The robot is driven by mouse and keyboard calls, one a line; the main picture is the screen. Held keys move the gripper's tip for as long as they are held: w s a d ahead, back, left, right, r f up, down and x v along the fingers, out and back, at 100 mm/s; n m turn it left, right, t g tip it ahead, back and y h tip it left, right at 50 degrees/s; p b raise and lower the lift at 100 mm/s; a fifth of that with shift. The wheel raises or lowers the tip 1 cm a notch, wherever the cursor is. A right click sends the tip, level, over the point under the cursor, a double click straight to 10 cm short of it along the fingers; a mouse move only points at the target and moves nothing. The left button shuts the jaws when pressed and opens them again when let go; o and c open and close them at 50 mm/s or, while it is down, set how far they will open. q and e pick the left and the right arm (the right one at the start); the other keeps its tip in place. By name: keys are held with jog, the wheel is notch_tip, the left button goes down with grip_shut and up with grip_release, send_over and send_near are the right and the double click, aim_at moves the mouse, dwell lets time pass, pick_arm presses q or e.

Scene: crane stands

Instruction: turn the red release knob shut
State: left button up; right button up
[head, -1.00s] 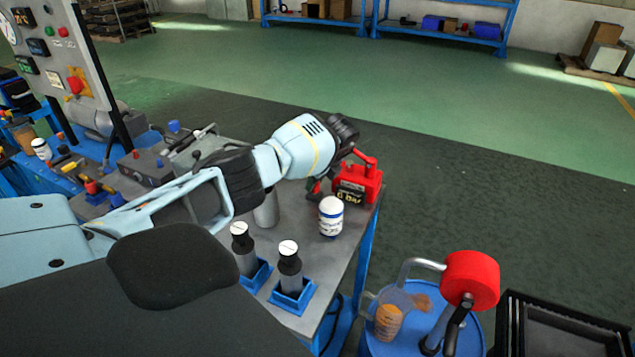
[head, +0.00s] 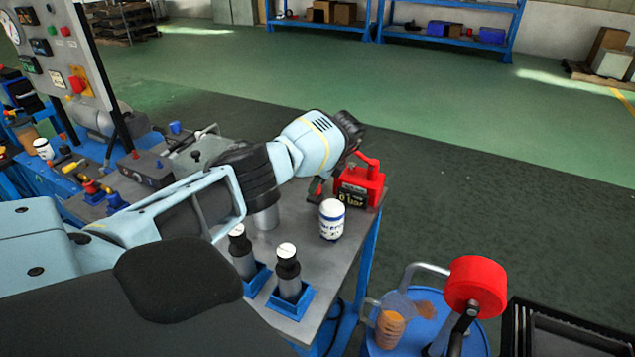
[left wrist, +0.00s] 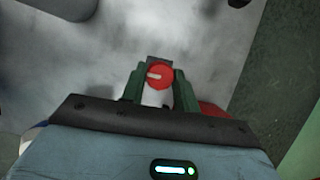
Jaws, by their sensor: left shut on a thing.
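The red release knob (left wrist: 161,77) shows in the left wrist view as a round red disc with a white mark pointing left. My left gripper (left wrist: 160,88) is shut on it, with a dark green finger on each side. In the head view my left gripper (head: 318,188) is largely hidden behind my arm, beside the red pump unit (head: 358,186). That unit has a red handle on top and a dark display on its front. The knob is not clearly seen in the head view. My right gripper is not in view.
A white bottle with blue bands (head: 332,220) stands close in front of the red unit. A blue drum (head: 400,345) with a red-ended crank stands right of the table.

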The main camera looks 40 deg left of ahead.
pick_arm(q)
jog(key=o, duration=1)
jog(key=shift+r, duration=0.1)
jog(key=p+v, duration=0.1)
jog(key=v, duration=0.6)
jog(key=shift+d+r, duration=0.1)
jog(key=shift+r, duration=0.25)
